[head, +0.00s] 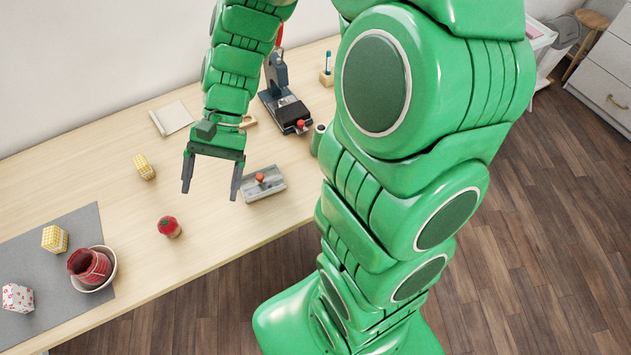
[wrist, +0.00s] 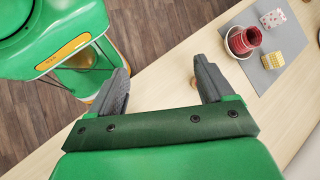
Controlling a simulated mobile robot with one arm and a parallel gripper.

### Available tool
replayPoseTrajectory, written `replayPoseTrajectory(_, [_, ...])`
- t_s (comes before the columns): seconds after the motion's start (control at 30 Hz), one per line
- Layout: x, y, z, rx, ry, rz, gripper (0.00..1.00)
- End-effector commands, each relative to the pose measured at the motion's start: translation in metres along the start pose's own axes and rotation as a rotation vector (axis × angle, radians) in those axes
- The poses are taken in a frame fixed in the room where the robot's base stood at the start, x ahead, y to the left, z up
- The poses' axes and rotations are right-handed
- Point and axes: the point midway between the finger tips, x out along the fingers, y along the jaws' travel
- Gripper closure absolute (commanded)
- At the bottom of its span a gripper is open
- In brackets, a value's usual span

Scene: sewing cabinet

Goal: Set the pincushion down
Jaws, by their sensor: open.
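My gripper (head: 211,194) hangs above the table, to the right of the pincushion in the head view. Its two fingers are wide apart with nothing between them. In the wrist view, my gripper (wrist: 160,75) is also open and empty. A small tan piece shows beside its right finger there, mostly hidden; I cannot tell if it is the pincushion.
Another yellow block (head: 144,167) lies behind the pincushion. A grey tray (head: 270,190) with an orange-red knob stands right of my gripper.

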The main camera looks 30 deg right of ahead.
Motion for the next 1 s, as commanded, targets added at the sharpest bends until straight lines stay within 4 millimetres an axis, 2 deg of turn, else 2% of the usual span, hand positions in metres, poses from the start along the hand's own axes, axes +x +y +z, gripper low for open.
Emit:
replayPoseTrajectory(0.4, [-0.027, 0.048, 0.054, -0.170, 0.156, 0.175, 0.19])
replayPoseTrajectory(1.0, [-0.062, 0.131, 0.118, -0.311, 0.372, 0.431, 0.19])
